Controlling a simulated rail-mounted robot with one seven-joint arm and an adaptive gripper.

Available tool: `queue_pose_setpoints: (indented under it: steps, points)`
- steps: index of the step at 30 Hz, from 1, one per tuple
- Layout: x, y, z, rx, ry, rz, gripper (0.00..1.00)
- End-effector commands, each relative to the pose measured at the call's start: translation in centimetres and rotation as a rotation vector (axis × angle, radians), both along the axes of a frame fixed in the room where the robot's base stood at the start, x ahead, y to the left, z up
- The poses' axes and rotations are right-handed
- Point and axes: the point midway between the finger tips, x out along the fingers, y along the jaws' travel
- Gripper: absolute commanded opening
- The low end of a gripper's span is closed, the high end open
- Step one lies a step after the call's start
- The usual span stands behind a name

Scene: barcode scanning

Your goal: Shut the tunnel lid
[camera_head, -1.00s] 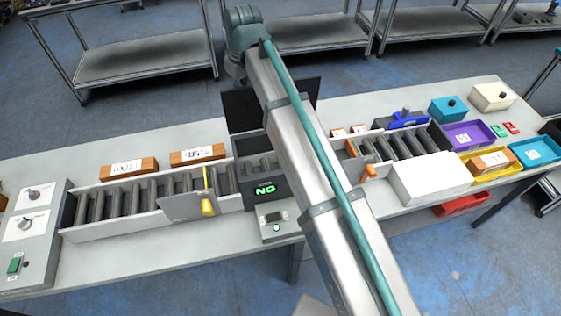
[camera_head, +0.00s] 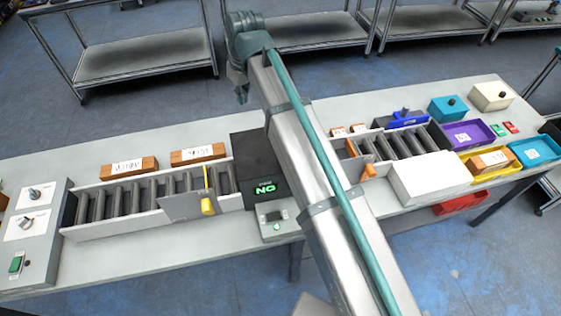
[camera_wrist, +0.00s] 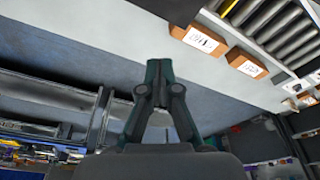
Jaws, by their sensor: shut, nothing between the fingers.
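The scanner tunnel (camera_head: 265,183) is a black box in the middle of the conveyor, with a green "NG" on its front. Its black lid (camera_head: 252,153) lies flat over the top in the head view, closing it; its right side is hidden behind my arm. My gripper (camera_wrist: 159,62) is shut and empty in the wrist view, with its fingertips together. In the head view my gripper (camera_head: 241,96) hangs beyond the back edge of the table, behind the tunnel and apart from the lid.
Two wooden blocks with labels (camera_head: 128,167) (camera_head: 198,154) lie behind the left roller conveyor (camera_head: 125,203). A yellow-handled gate (camera_head: 207,206) stands left of the tunnel. Trays, including a purple one (camera_head: 470,130), and a white box (camera_head: 428,178) are at the right.

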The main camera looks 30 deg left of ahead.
Motion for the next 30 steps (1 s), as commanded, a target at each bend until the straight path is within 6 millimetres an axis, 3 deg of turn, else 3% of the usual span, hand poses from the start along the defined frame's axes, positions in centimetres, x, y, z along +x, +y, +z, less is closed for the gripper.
queue_pose_setpoints:
  steps: [8,24,30]
  points:
    - [0.0,0.0,1.0,0.0,0.0,0.0,0.0]
    - [0.0,0.0,5.8,0.001,0.0,0.0,0.0]
    - [0.0,0.0,6.1,0.0,0.0,0.0,0.0]
